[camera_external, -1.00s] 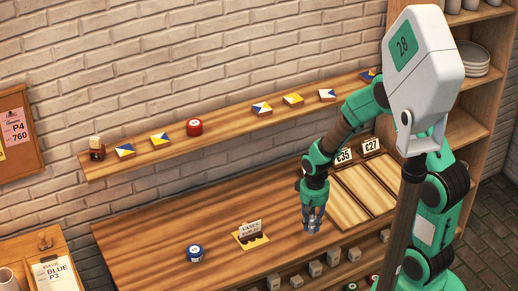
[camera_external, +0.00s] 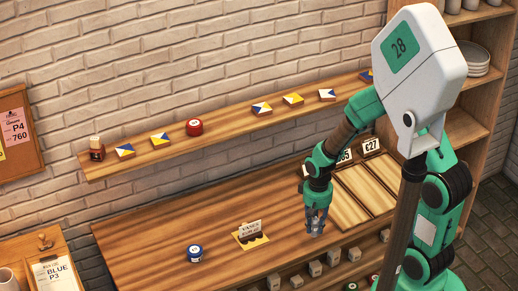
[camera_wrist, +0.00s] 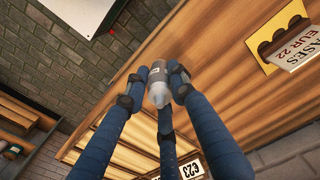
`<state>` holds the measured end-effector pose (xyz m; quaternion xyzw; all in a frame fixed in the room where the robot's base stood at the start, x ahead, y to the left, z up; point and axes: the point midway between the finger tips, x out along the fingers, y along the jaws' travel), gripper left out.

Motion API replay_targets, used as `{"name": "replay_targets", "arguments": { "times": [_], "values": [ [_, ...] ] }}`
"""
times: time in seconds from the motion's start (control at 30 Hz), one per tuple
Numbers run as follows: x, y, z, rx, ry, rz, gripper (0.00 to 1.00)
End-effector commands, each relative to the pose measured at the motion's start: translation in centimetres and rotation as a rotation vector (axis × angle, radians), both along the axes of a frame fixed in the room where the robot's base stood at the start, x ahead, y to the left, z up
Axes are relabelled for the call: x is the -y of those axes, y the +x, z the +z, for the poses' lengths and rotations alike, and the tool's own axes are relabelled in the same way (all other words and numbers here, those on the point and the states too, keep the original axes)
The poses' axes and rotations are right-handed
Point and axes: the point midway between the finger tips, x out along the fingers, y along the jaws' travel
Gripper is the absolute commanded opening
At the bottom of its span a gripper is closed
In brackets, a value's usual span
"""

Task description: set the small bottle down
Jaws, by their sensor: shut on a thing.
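The small bottle (camera_wrist: 157,94) is grey with a pale label and a dark mark. In the wrist view it sits between the blue fingers of my gripper (camera_wrist: 157,82), which are shut on it. In the external view my gripper (camera_external: 316,218) points down over the wooden counter (camera_external: 150,240), near its front edge and left of the wooden trays. The bottle is small there and partly hidden by the fingers. I cannot tell whether its base touches the counter.
A blue round pot (camera_external: 195,253) and a yellow card holder with a sign (camera_external: 251,236) stand left of my gripper. Wooden trays (camera_external: 365,195) with price cards lie to the right.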

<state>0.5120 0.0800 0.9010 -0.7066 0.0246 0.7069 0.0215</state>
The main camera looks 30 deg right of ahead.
Motion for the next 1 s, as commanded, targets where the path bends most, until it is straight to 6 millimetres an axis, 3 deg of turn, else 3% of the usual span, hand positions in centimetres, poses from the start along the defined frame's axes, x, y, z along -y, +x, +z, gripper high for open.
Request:
{"name": "replay_targets", "arguments": {
  "times": [0.27, 0.47, 0.67, 1.0],
  "values": [
    [-0.2, 0.1, 0.0, 0.0, 0.0, 0.002, 0.0],
    [-1.4, 1.1, 0.4, 0.001, 0.0, 0.012, 0.0],
    [-4.2, 2.9, 0.9, 0.0, 0.0, 0.037, 0.0],
    [-11.7, 6.6, 1.7, 0.0, 0.0, 0.093, 0.0]
  ]
}}
